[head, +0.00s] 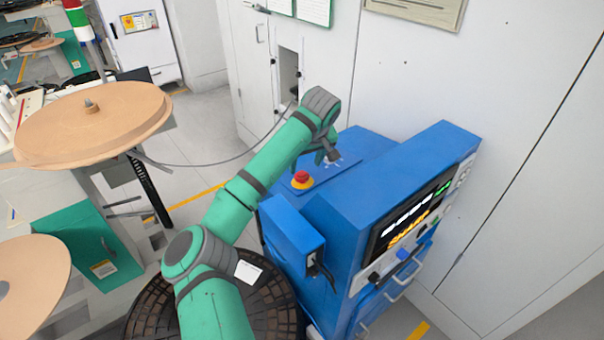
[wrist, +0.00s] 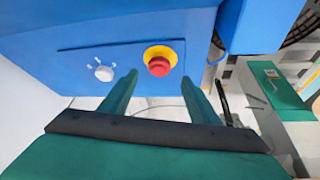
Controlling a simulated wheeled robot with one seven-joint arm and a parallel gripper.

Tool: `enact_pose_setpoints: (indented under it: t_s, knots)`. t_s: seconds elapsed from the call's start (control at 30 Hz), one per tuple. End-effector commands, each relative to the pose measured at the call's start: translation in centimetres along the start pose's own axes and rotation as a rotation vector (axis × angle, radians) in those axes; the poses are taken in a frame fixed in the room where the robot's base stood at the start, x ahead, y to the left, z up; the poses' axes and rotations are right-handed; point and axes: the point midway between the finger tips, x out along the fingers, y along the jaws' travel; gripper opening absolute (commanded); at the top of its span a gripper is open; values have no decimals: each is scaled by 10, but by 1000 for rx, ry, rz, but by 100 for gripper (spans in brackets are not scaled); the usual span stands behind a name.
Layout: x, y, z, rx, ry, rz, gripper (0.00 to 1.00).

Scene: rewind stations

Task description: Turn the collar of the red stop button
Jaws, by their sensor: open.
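The red stop button (head: 302,176) sits on a yellow collar (head: 301,184) on the blue panel of the blue machine. In the wrist view the red button (wrist: 159,67) and its yellow collar (wrist: 174,53) show between the lines of my two fingers, nearer the right one. My gripper (head: 326,156) is just right of and above the button in the head view. My gripper (wrist: 163,82) is open and empty in the wrist view, with the fingers apart and not seen touching the button or collar.
A white rotary knob (wrist: 104,73) is on the same panel, left of the button in the wrist view. The blue machine (head: 400,190) has a raised housing with a lit display. A pale cabinet wall (head: 480,70) stands behind. Reels (head: 90,120) lie to the left.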

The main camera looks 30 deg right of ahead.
Motion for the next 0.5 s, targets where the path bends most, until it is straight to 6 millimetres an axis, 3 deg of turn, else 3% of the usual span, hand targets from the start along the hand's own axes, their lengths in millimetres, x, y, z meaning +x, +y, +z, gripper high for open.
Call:
enact_pose_setpoints:
  t_s: [0.23,0.5]
  knots:
    - [44,-1,0,-1,-1,-2,56]
    - [70,0,0,0,1,1,56]
